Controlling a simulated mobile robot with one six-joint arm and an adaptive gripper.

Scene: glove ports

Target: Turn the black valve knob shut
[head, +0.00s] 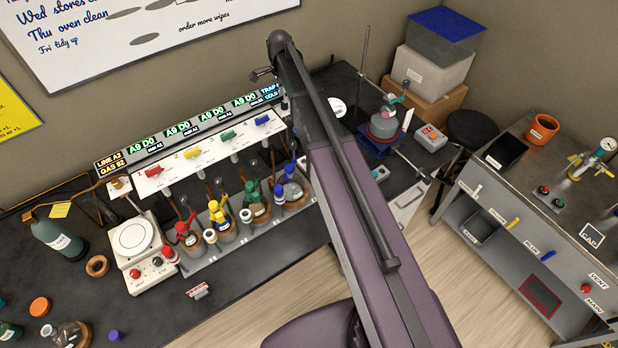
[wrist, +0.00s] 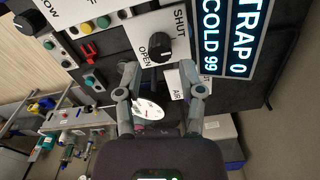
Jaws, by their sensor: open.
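The black valve knob (wrist: 160,50) shows in the wrist view on a white plate, with the word SHUT above it to the right and OPEN to its left. Which word it points at is too small to tell. My gripper (wrist: 160,76) is open and empty. Its two fingers are spread on either side of the knob's lower part in the picture, and the knob lies beyond the fingertips; contact does not show. In the head view my arm hides the knob, and my fingers cannot be made out.
The lit TRAP COLD display (wrist: 226,38) stands right of the knob in the wrist view. A white plate marked AIR (wrist: 180,86) lies just below the knob. Another black knob (wrist: 27,22) is at far left. In the head view, flasks with coloured tops (head: 222,217) line the bench.

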